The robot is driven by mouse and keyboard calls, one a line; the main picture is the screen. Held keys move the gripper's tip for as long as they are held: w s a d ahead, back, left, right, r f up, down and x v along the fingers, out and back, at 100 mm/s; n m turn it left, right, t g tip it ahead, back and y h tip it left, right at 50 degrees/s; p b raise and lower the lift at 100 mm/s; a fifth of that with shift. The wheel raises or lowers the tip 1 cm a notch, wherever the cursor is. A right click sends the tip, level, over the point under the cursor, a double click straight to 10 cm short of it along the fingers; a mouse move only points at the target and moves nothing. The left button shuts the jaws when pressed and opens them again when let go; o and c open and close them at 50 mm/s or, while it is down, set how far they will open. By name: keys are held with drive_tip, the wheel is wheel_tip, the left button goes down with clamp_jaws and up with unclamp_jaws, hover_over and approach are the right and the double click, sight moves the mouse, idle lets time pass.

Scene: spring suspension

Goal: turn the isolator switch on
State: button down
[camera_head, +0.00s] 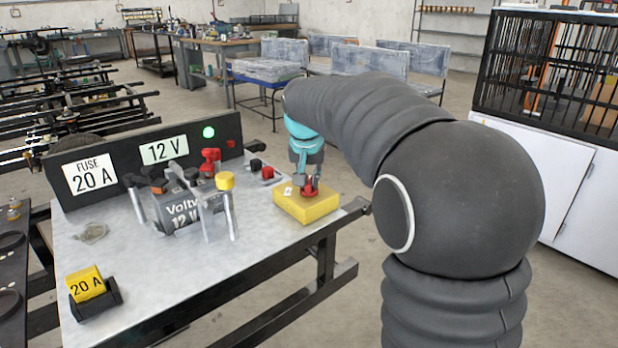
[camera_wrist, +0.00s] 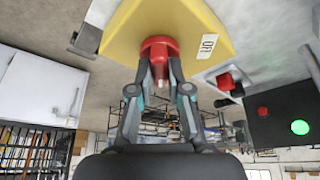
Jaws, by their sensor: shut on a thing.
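The isolator switch is a yellow box (camera_head: 307,207) with a red knob (camera_head: 309,189) on top, at the right edge of the metal table. In the wrist view the yellow box (camera_wrist: 130,28) fills the top and the red knob (camera_wrist: 160,47) stands out from it. A small white label (camera_wrist: 207,46) lies beside the knob; its print is too small to read surely. My gripper (camera_wrist: 160,80) is shut on the red knob, one finger on each side. In the head view my gripper (camera_head: 305,172) comes down on the knob from above, partly hidden by my arm.
A black panel (camera_head: 110,160) with "FUSE 20 A" and "12 V" signs and a lit green lamp (camera_head: 208,132) stands at the table's back. A voltmeter (camera_head: 180,212), red and black terminals and a yellow 20 A fuse (camera_head: 85,284) are left of the switch.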

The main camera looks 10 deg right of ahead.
drive_tip(key=c, duration=1.1)
unclamp_jaws()
drive_tip(key=v, duration=1.2)
drive_tip(key=shift+w, duration=0.1)
